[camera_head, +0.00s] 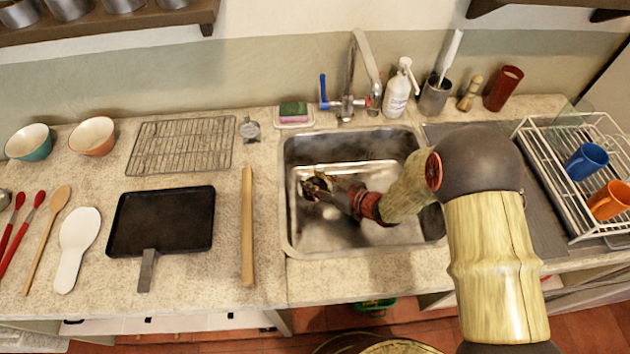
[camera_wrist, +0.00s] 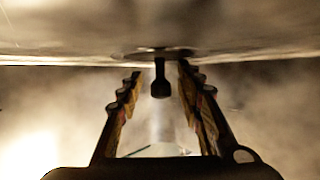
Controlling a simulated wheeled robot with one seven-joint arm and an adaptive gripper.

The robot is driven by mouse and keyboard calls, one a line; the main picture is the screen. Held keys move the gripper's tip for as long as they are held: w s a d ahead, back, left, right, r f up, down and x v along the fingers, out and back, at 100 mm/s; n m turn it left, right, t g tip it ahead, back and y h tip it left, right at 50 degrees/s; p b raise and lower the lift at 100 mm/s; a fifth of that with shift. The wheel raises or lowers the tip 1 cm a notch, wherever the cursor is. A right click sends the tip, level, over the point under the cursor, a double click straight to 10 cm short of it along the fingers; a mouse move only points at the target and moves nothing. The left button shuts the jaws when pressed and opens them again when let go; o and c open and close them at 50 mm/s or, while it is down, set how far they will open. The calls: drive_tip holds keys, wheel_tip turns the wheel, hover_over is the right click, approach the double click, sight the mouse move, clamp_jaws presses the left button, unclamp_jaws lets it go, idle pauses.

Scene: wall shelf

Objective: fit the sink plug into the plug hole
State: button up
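The steel sink (camera_head: 300,226) is set in the worktop, and my arm reaches down into it from the right. My gripper (camera_head: 314,185) is low in the left half of the basin in the head view. In the wrist view, the sink floor lies along the top, and my gripper (camera_wrist: 157,76) has its two fingers apart. The sink plug's dark stem and knob (camera_wrist: 160,86) show between the fingertips, with a gap on each side. A dark round rim (camera_wrist: 128,54) shows at the stem's base; I cannot tell plug from plug hole there. The plug is hidden in the head view.
The tap (camera_head: 347,103) stands behind the sink, with a soap bottle (camera_head: 397,94) and a sponge (camera_head: 293,109) nearby. A wooden rod (camera_head: 247,225) lies left of the sink. A dish rack (camera_head: 548,165) with mugs stands right. The sink walls surround my gripper closely.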

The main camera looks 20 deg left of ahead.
drive_tip(key=v, duration=0.7)
drive_tip(key=shift+d+r, duration=0.1)
drive_tip(key=shift+d, duration=0.15)
idle(0.6)
